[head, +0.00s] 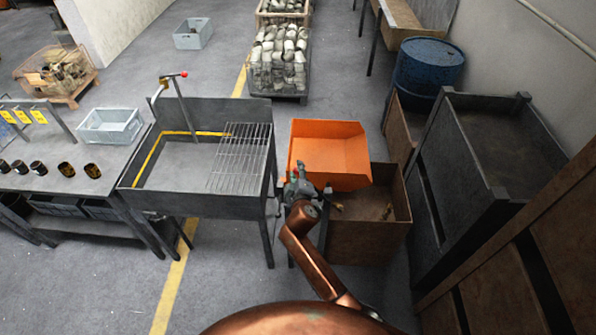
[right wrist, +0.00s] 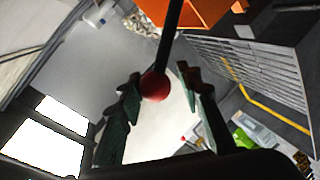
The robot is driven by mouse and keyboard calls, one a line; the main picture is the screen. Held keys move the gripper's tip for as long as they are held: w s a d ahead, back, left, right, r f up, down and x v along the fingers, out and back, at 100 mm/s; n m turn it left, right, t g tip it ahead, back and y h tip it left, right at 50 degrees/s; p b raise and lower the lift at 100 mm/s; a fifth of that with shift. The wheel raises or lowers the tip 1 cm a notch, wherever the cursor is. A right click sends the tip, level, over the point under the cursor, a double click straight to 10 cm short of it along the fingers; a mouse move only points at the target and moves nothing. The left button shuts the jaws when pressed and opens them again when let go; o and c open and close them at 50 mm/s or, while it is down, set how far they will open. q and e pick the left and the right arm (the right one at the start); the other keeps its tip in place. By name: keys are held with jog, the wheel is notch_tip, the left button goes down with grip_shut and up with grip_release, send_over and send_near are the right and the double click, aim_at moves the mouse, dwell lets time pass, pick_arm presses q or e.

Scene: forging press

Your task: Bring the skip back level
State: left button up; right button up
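The orange skip (head: 330,152) is in the middle of the head view, above a brown open box; its inside faces me and looks empty. It looks tipped toward the box, but the exact tilt is hard to tell. Part of it shows at the top of the right wrist view (right wrist: 190,12). A dark rod with a red ball knob (right wrist: 155,86) hangs between the fingers of my right gripper (head: 300,180). The fingers (right wrist: 160,78) are spread around the knob, with a clear gap on the right side. My left gripper is out of view.
The brown box (head: 370,235) stands under the skip. A grey tank with a wire grate (head: 240,155) and its own red-tipped lever (head: 178,95) stands to the left. A dark crate (head: 490,150) and a blue drum (head: 428,65) are at the right. Floor is open behind the skip.

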jog(key=o, duration=0.4)
jog(key=shift+a+f, duration=0.2)
jog(key=shift+a, duration=0.2)
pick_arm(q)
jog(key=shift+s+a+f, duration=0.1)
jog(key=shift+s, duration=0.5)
pick_arm(e)
jog(key=shift+d, duration=0.1)
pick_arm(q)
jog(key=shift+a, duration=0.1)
pick_arm(e)
jog(key=shift+d+r, duration=0.1)
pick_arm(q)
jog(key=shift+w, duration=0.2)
pick_arm(e)
jog(key=v, duration=1.2)
